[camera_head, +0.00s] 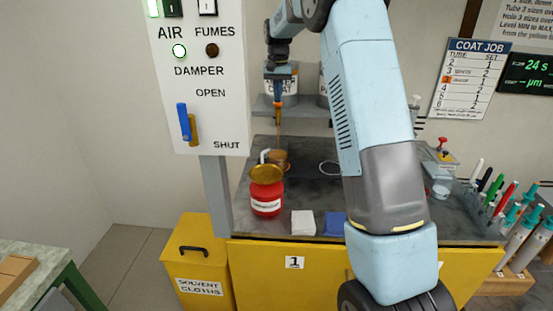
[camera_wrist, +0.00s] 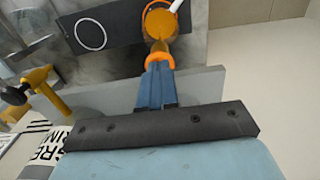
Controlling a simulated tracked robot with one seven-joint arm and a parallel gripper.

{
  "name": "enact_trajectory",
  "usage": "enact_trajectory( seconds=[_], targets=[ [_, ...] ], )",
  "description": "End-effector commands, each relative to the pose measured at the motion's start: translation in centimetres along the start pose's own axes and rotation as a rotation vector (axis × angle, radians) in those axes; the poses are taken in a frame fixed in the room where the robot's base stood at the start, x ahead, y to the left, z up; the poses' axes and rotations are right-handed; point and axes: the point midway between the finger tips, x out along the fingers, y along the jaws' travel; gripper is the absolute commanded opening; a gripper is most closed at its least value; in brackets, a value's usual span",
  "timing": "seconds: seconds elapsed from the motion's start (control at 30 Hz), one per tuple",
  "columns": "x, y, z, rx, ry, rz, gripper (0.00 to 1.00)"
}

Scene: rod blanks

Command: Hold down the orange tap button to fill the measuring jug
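My gripper (camera_head: 277,98) points down in front of a tin on the shelf. Its two blue fingers (camera_wrist: 156,82) look shut together, with their tips at the orange tap button (camera_wrist: 160,59); the tips hide part of it. A thin amber stream falls below the tips in the head view. It runs into the measuring jug (camera_head: 278,163) on the bench, which shows amber liquid inside. The jug also shows from above in the wrist view (camera_wrist: 161,22), with a white piece at its rim. Its level marks are too small to read.
A red can with an amber top (camera_head: 266,198) stands just in front of the jug. The grey shelf (camera_head: 312,111) carries white tins; a yellow tap (camera_wrist: 40,88) sits beside my fingers. The damper panel (camera_head: 205,130) stands left. White and blue pads lie near the bench front.

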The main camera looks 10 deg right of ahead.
Motion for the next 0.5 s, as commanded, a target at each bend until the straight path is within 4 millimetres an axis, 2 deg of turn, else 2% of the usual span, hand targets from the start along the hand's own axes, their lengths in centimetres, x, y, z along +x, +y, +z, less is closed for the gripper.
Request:
enact_trajectory(
  seconds=[0.23, 0.5],
  targets=[
    [-0.3, 0.0, 0.0, 0.0, 0.0, 0.0, 0.0],
    [-3.4, 0.0, -0.1, 0.0, 0.002, -0.001, 0.0]
  ],
)
